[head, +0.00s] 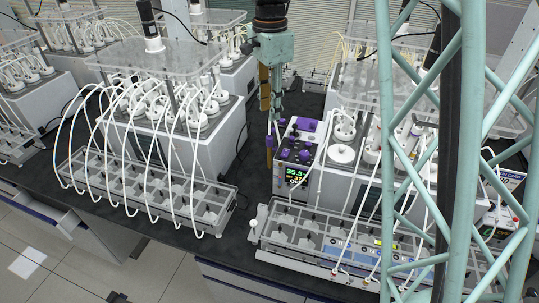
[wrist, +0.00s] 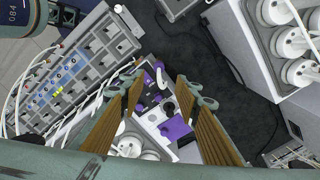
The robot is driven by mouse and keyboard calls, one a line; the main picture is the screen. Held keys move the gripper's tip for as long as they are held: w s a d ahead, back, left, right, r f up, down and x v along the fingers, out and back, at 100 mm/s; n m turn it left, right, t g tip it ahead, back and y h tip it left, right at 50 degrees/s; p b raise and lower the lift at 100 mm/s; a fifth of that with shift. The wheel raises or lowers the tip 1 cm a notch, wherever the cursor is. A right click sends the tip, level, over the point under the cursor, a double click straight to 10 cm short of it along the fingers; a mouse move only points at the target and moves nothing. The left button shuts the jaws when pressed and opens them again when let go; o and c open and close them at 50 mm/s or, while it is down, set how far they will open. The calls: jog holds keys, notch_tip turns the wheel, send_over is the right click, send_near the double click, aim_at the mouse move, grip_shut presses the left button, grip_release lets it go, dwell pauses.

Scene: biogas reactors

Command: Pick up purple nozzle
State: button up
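The purple nozzle cannot be told apart for sure. My gripper (head: 272,135) points down just left of the device in the head view. In the wrist view its two brown, ribbed fingers stand wide apart, and the gripper (wrist: 163,88) is open and empty, with the device showing between the fingers.
Reactor boxes with white-capped vessels and hoses stand left (head: 180,135) and right (head: 345,150) of the device. Compartment racks (head: 145,195) line the bench front, one with blue panels (head: 350,248). Bare dark bench (wrist: 215,65) lies beside the device.

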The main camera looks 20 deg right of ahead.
aim_at(270, 136)
jog(key=shift+f, duration=3.8)
jog(key=shift+f, duration=0.1)
jog(key=shift+s+a+f+p, duration=0.15)
jog(key=shift+f+p, duration=0.45)
jog(key=shift+f, duration=1.9)
jog(key=shift+c, duration=0.7)
grip_shut()
